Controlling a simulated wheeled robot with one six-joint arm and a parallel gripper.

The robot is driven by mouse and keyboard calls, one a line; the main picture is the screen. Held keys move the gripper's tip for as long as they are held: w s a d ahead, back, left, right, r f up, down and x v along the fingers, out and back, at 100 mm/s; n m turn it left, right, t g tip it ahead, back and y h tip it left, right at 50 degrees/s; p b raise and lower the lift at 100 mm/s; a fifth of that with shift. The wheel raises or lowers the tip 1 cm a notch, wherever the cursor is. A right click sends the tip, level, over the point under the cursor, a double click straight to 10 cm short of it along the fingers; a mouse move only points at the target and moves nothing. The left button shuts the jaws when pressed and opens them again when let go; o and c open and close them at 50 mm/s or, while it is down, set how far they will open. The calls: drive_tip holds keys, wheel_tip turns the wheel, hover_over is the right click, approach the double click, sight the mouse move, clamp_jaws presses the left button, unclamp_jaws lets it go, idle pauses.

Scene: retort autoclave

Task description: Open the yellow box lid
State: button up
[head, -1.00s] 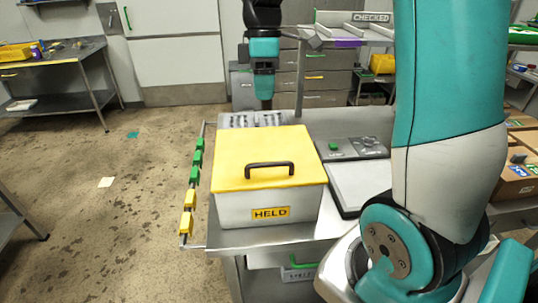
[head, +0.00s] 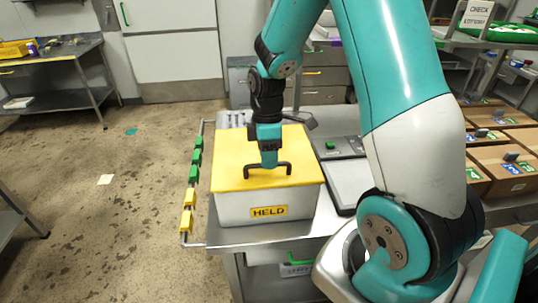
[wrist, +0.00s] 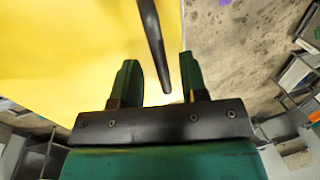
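The box (head: 240,206) is white with a "HELD" label and stands on a metal cart. Its yellow lid (head: 228,153) lies flat and closed on top, with a dark bar handle (head: 287,168) near the front edge. My gripper (head: 268,163) points down at the middle of the handle. In the wrist view my gripper (wrist: 157,85) is open, with two green fingers apart. The dark handle (wrist: 152,40) runs into the space between them. I cannot tell whether either finger touches it.
A flat grey-white device (head: 352,183) lies on the cart right of the box. A rail with green and yellow clips (head: 193,180) runs along the cart's left side. Cardboard boxes (head: 500,160) stand at the right. The floor at the left is mostly clear.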

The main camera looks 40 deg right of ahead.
drive_tip(key=shift+s+f, duration=0.1)
drive_tip(key=shift+f, duration=0.3)
clamp_jaws()
drive_tip(key=shift+a, duration=0.1)
drive_tip(key=shift+r, duration=0.15)
